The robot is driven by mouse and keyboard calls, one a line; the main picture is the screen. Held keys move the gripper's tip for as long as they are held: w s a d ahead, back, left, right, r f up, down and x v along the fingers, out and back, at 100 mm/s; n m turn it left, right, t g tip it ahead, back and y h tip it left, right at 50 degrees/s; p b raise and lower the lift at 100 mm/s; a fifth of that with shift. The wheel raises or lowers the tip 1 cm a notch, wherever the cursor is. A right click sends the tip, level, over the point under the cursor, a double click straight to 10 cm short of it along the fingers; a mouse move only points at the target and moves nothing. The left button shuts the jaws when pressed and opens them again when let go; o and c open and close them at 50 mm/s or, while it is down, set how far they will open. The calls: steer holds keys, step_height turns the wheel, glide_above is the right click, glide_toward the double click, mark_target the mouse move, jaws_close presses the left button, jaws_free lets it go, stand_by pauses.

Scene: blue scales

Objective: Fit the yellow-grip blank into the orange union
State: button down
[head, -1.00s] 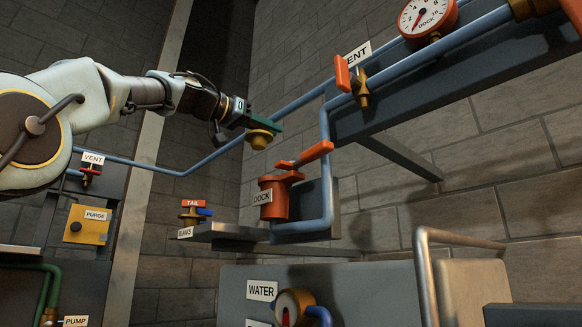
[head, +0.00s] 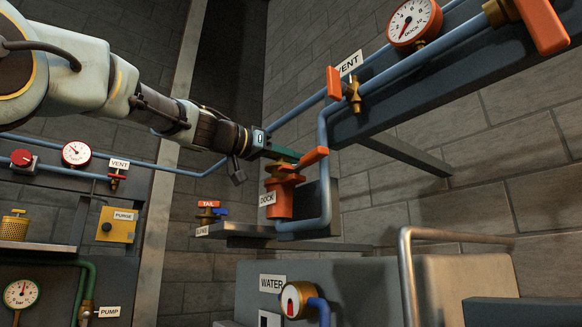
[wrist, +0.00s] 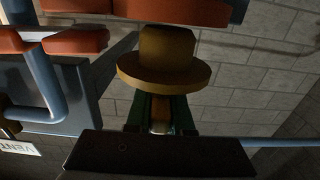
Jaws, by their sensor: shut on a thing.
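My gripper (head: 284,156), with green fingers, is shut on the yellow-brass blank (head: 279,170). In the wrist view the blank (wrist: 165,75) shows a wide round flange and a narrower plug, pointing away from my green fingers (wrist: 160,115). The orange union (head: 279,203), marked DOCK, stands upright just below the blank. Its orange lever (head: 305,159) sticks out to the upper right. In the wrist view an orange part (wrist: 140,12) lies just beyond the plug. I cannot tell whether the blank touches the union or is seated in it.
A blue pipe (head: 325,150) rises close to the union's right. The VENT valve (head: 353,95) and DOCK gauge (head: 414,20) are at upper right. A grey bent rail (head: 406,270) stands at lower right.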

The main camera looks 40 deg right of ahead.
step_height(320, 180, down, 2)
steer(key=shift+f, duration=0.1)
steer(key=shift+f+b, duration=0.4)
steer(key=shift+b, duration=0.25)
steer(key=c, duration=0.8)
jaws_free()
steer(key=shift+r, duration=0.2)
steer(key=shift+r+p, duration=0.45)
steer(key=shift+p, duration=0.5)
steer(key=a+b, duration=0.8)
steer(key=a, duration=0.4)
steer(key=shift+w+f+b, duration=0.2)
steer(key=shift+w+b, duration=0.15)
